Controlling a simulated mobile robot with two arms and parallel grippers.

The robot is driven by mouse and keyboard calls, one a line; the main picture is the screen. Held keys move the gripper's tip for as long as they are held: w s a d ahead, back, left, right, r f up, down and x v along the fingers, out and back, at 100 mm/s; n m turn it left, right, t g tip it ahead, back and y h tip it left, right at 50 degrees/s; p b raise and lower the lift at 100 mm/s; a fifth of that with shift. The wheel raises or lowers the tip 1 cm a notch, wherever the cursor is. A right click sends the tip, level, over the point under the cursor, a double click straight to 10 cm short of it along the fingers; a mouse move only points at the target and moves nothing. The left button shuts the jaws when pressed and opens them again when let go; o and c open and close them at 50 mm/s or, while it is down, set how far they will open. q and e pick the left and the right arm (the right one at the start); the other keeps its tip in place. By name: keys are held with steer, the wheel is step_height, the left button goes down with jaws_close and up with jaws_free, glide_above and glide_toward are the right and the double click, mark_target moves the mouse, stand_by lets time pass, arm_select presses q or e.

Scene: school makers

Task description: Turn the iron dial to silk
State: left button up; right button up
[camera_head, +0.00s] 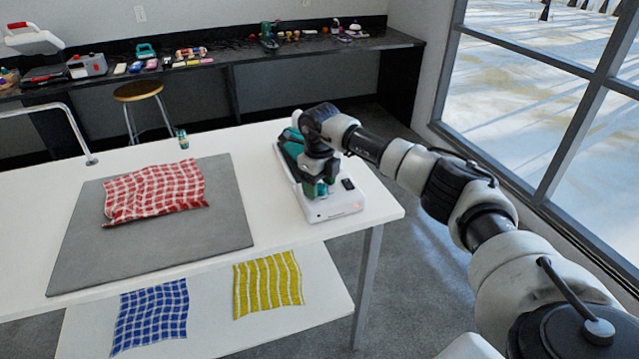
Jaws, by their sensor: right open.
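The iron (289,145) is dark teal and sits on a white base station (335,211) near the right end of the white table. My right arm comes in from the right, and my right gripper (318,178) is over the iron, pointing down with its jaws open. It covers much of the iron's middle. I cannot tell whether the fingers touch the iron. The dial and its markings cannot be made out. My left gripper is not in view.
A red checked cloth (155,190) lies on a grey mat (215,228) to the left. A small bottle (183,139) stands at the table's back edge. Blue (150,315) and yellow (268,283) cloths lie on the lower shelf. A stool (138,91) stands behind.

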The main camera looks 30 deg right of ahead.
mark_target(320, 186)
steer(key=shift+r, duration=0.1)
step_height(320, 186, up, 11)
steer(key=b, duration=0.1)
steer(key=shift+f, duration=0.2)
stand_by(0.5)
